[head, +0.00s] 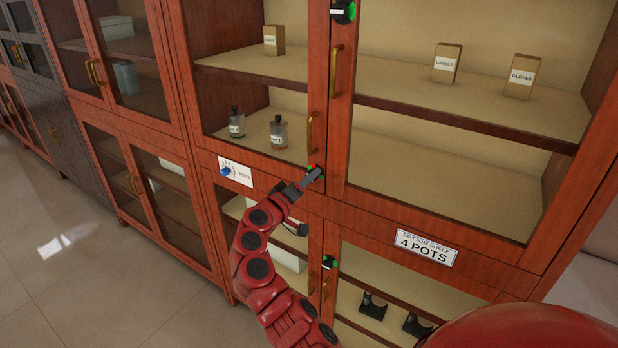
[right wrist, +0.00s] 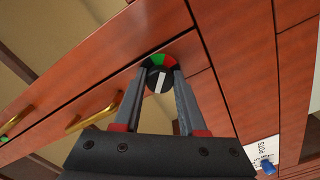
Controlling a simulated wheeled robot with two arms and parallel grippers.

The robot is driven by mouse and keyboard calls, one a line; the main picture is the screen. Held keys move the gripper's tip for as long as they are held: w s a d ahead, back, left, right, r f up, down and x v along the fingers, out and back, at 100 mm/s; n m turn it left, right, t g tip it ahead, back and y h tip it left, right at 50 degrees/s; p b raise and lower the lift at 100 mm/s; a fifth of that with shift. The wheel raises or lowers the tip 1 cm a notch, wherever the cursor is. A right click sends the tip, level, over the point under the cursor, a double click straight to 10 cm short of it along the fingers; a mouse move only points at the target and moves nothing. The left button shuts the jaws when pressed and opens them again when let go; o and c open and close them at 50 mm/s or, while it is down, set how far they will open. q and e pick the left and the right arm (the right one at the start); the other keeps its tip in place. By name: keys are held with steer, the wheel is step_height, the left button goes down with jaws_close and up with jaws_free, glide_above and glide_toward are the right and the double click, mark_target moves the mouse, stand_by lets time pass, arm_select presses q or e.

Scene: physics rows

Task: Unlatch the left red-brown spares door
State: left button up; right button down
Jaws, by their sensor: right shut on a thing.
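The left red-brown door (head: 322,100) is a wood-framed glass door with a brass handle (head: 310,132); it looks shut. At its lower corner is a round black latch knob (right wrist: 159,80) with a white mark and a green and red ring. My right gripper (head: 313,175) is at this knob, its fingers on both sides of it and shut on it. The right wrist view also shows my right gripper (right wrist: 161,86) gripping it. The white mark points roughly toward the ring; I cannot tell which colour it marks. My left gripper is out of view.
Another knob (head: 342,11) is above and one (head: 329,262) below. A blue knob (head: 226,171) on a white plate is to the left. A "4 POTS" sign (head: 426,248) is at lower right. Bottles (head: 278,132) and small boxes (head: 447,63) stand behind glass. Floor (head: 70,240) is clear at left.

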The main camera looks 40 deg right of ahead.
steer(key=shift+r+n+p, duration=0.1)
steer(key=shift+n+p, duration=2.35)
steer(key=shift+n, duration=2.15)
steer(key=shift+c, duration=2.3)
jaws_free()
steer(key=b+v, duration=0.4)
steer(key=v, duration=1.3)
steer(key=shift+a, duration=0.25)
steer(key=shift+s, duration=0.1)
